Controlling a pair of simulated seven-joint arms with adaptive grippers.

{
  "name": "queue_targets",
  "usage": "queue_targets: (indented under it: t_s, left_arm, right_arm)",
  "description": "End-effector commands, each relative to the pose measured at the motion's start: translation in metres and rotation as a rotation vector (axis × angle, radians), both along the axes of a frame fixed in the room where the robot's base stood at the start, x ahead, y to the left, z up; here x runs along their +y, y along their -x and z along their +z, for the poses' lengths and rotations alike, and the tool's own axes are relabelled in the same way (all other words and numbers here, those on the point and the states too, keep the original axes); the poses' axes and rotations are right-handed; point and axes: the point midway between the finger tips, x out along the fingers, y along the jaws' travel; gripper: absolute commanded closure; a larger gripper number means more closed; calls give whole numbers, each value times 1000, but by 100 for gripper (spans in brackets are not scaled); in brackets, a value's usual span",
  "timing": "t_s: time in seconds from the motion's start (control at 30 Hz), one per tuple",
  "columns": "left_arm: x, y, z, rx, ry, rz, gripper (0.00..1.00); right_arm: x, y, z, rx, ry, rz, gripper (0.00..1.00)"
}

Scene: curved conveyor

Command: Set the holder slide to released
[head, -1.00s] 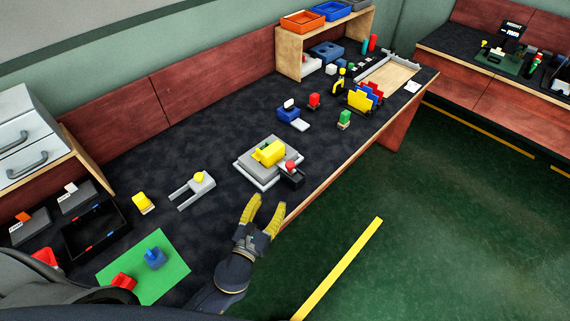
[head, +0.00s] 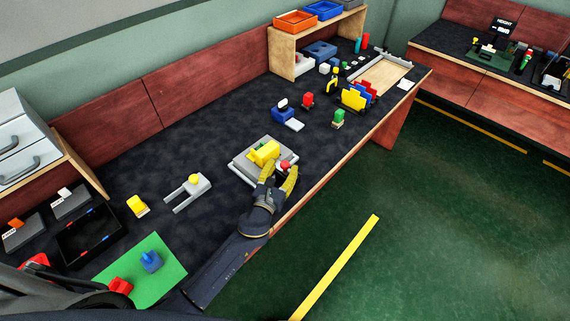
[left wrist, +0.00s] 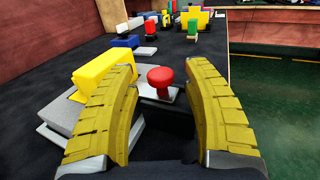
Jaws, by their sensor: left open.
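The holder is a grey stepped plate (head: 244,173) with a yellow block (head: 262,152) on it. Its red knob (head: 285,164) sits at the near right side. My left gripper (head: 282,173) is open at that knob, with its yellow fingers partly covering the holder's near corner. The yellow block (left wrist: 100,75) is just left of the left finger. My right gripper is not in view.
A grey fork-shaped fixture with a yellow knob (head: 194,179) lies to the left. A blue fixture (head: 283,115) and a green block (head: 338,117) stand farther back. The table's front edge (head: 318,188) runs close by the gripper. Dark tabletop behind the holder is clear.

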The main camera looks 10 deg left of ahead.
Motion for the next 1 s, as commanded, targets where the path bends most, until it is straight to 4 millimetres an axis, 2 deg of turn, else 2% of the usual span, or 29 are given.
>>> queue_targets:
  t_s: [0.23, 0.63, 0.67, 1.0]
  left_arm:
    - [-3, -18, 0, 0, 0, 1, 50]
    - [-4, -22, 0, 0, 1, 0, 50]
    - [-4, -22, 0, 0, 1, 0, 48]
    - [-4, -22, 0, 0, 1, 0, 88]
  right_arm:
    - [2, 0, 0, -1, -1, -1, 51]
    - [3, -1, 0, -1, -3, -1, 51]
    - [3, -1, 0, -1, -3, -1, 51]
    - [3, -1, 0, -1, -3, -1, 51]
